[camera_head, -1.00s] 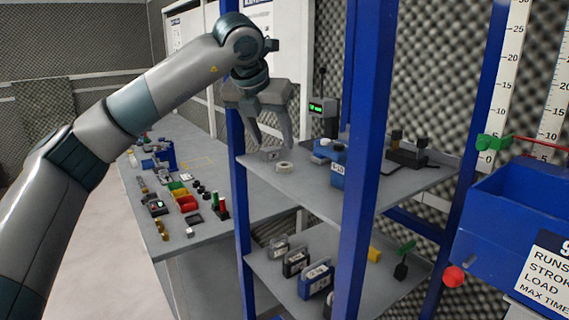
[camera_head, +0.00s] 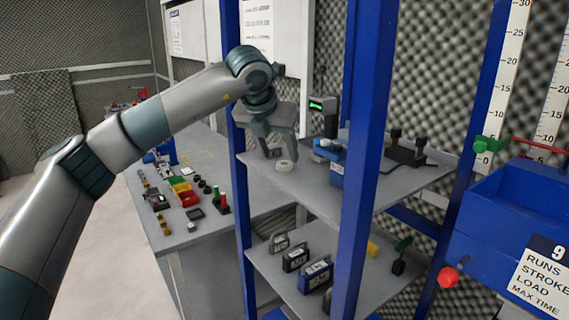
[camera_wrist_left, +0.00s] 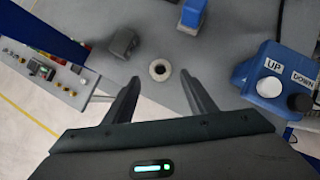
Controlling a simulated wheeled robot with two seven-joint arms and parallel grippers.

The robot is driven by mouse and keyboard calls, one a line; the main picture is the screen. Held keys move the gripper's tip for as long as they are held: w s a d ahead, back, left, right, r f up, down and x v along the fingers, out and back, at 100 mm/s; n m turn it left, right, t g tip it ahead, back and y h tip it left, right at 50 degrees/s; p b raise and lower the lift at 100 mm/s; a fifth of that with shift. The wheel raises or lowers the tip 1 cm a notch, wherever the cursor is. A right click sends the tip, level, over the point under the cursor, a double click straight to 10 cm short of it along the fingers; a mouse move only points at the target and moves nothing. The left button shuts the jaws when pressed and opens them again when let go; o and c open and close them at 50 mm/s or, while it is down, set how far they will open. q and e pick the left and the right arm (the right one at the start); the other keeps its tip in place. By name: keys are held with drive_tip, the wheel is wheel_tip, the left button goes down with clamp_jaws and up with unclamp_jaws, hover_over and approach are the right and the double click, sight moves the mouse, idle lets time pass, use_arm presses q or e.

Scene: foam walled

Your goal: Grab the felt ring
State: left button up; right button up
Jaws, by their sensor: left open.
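The felt ring (camera_head: 285,166) is a small off-white ring lying flat on the upper grey shelf (camera_head: 310,189). In the left wrist view the ring (camera_wrist_left: 159,70) shows its dark centre hole, just beyond the fingertips and between their lines. My left gripper (camera_head: 275,156) is open and points down at the ring in the head view. In the wrist view my left gripper's fingers (camera_wrist_left: 160,84) are spread apart with nothing between them. My right gripper is not in view.
A blue button box (camera_wrist_left: 272,82) marked UP and DOWN stands to the right of the ring. A small dark grey block (camera_wrist_left: 123,42) and a blue object (camera_wrist_left: 192,14) lie near it. Blue rack posts (camera_head: 364,160) frame the shelf.

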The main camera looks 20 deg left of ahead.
sight(282, 166)
use_arm(q)
drive_tip(key=p+x, duration=0.1)
drive_tip(key=x, duration=0.1)
drive_tip(key=shift+w+d+f+p, duration=0.1)
drive_tip(key=shift+w+f+p, duration=0.15)
drive_tip(key=shift+w+p, duration=0.1)
drive_tip(key=shift+w+f, duration=0.2)
drive_tip(key=shift+f, duration=0.3)
drive_tip(key=c, duration=1.1)
